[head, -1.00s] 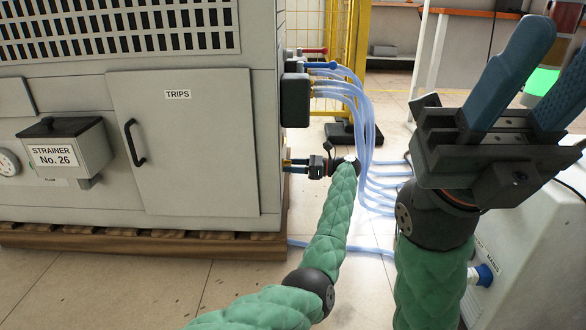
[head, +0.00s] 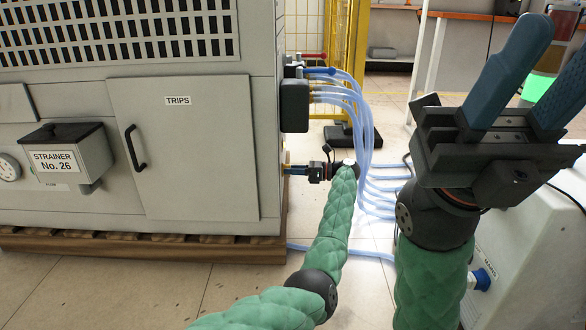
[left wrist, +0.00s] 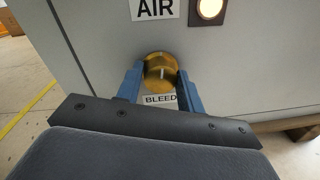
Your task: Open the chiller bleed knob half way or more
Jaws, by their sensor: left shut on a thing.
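The brass bleed knob (left wrist: 160,73) sits on the grey panel in the left wrist view, above a BLEED label (left wrist: 160,100). A pale line shows on its face. The blue fingers of my left gripper (left wrist: 160,80) are shut on the knob, one on each side. In the head view my left gripper (head: 300,170) reaches the right side of the grey cabinet, and the knob is hard to make out there. My right gripper (head: 558,60) is raised at the right, its blue fingers apart and nothing seen between them.
An AIR label (left wrist: 155,8) and a lit lamp (left wrist: 209,8) are above the knob. Clear hoses (head: 362,125) run from the cabinet (head: 190,150) down behind my left gripper. A white machine (head: 535,260) stands at the lower right. Bare floor lies in front of the cabinet.

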